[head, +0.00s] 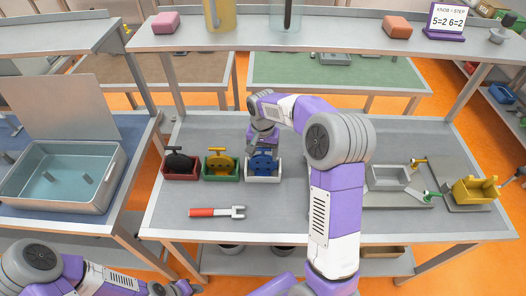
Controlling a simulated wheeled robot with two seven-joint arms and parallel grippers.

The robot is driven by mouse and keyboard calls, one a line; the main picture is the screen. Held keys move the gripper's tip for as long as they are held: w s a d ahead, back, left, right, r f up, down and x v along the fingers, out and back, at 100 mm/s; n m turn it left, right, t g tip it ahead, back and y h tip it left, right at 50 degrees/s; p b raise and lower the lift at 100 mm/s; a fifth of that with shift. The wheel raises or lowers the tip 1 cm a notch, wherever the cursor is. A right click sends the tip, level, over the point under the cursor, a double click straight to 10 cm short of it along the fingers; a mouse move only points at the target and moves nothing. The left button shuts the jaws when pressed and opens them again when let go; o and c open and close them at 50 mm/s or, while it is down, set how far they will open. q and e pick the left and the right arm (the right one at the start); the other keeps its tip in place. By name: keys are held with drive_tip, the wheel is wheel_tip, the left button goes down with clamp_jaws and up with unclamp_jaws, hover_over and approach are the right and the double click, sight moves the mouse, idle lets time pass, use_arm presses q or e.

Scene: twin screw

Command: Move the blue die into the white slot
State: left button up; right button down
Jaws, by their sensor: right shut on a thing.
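The blue die (263,168) sits in or just over a white-rimmed holder (249,178), left of the middle of the table. My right gripper (262,146) reaches down onto the top of the blue die and is shut on it; its fingertips are partly hidden. I cannot tell whether the die rests on the holder's floor. A pale, box-like frame (372,184) stands on a grey fixture at the right; I cannot tell whether this or the holder is the white slot. My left gripper (182,289) is low at the bottom edge, its fingers unclear.
A black die (179,162) in a red holder and a yellow die (217,162) in a green holder stand to the left. A red-handled fork tool (216,212) lies in front. A yellow block (476,190) stands at far right. The table between holders and fixture is partly behind my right arm.

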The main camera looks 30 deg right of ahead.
drive_tip(key=shift+f, duration=0.15)
unclamp_jaws()
wheel_tip(320, 180, up, 8)
drive_tip(key=shift+f+p, duration=0.2)
drive_tip(key=shift+p, duration=0.15)
idle(0.5)
